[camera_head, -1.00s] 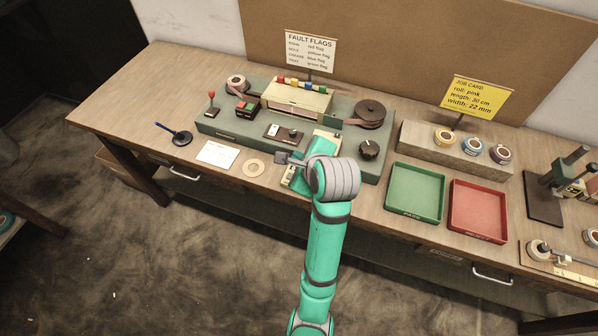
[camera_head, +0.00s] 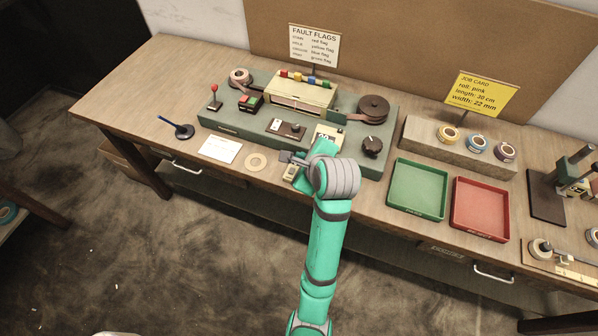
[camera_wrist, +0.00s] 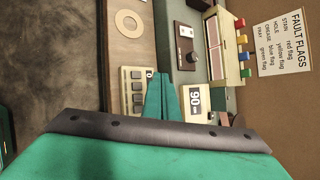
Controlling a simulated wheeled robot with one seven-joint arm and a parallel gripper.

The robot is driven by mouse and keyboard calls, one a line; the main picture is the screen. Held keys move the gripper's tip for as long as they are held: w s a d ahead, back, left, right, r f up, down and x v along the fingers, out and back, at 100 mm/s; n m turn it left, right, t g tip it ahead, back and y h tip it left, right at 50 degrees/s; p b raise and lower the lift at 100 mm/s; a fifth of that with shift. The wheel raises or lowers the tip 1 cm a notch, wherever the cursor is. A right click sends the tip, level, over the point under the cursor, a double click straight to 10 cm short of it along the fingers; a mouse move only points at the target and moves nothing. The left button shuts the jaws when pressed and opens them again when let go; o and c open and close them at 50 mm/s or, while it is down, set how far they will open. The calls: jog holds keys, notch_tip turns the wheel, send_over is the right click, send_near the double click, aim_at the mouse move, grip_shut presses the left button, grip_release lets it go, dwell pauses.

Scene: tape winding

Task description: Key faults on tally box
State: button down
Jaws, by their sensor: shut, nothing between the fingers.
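The likely tally box is a small cream box with dark keys (camera_head: 291,172), at the bench's front edge. Its keypad shows in the wrist view (camera_wrist: 133,90), left of the fingers. A cream unit with a number display (camera_wrist: 197,103) is right of the fingers; I cannot read its digits surely. My gripper (camera_wrist: 160,76) is shut and empty, its teal fingers together between keypad and display. In the head view my gripper (camera_head: 303,158) partly hides both; contact with a key cannot be told. The fault flags sign (camera_head: 315,47) stands behind the winder (camera_head: 225,125).
Coloured buttons (camera_head: 303,79) line the winder's cream housing. A white card (camera_head: 220,149) and tape ring (camera_head: 256,162) lie left of my gripper. Green (camera_head: 417,190) and red (camera_head: 481,208) trays lie right. The job card (camera_head: 481,94) stands behind tape rolls (camera_head: 477,143).

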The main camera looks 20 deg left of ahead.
jog(key=shift+f, duration=2.3)
jog(key=shift+f, duration=0.2)
jog(key=shift+f, duration=0.2)
jog(key=shift+f, duration=0.45)
dwell(0.9)
jog(key=shift+r, duration=0.85)
jog(key=shift+r, duration=2.55)
